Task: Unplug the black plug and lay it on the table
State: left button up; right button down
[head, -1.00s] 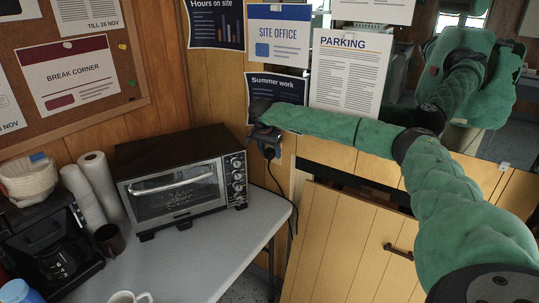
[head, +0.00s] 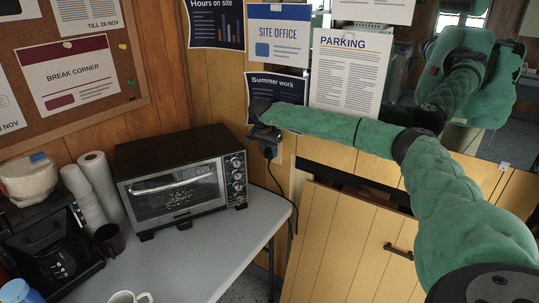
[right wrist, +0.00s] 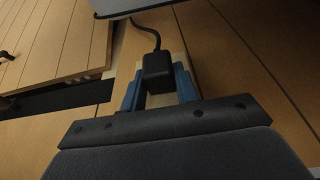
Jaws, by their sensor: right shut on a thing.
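The black plug (head: 269,151) is at a socket plate (head: 279,154) on the wooden wall, to the right of the toaster oven. Its dark cord hangs down past the table's edge. My right gripper (head: 265,137) is at the plug from above. In the right wrist view the plug (right wrist: 157,70) sits between the blue fingers of my right gripper (right wrist: 158,88), which is shut on it. I cannot tell whether its pins are fully in the socket. The grey table (head: 210,258) stands below and to the left. My left gripper is not in view.
A toaster oven (head: 180,180) stands at the table's back. The table's front right is clear.

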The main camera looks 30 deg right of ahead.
jog(key=shift+a, duration=0.15)
jog(key=shift+s+a+p, duration=0.15)
jog(key=shift+s+a, duration=0.2)
jog(key=shift+a, duration=0.5)
jog(key=shift+s+a+p, duration=0.1)
jog(key=shift+s+a, duration=0.3)
jog(key=shift+a, duration=0.45)
jog(key=shift+s+a+p, duration=0.15)
jog(key=shift+s+a, duration=0.2)
jog(key=shift+a, duration=0.5)
jog(key=shift+a, duration=0.1)
jog(key=shift+s+f, duration=0.1)
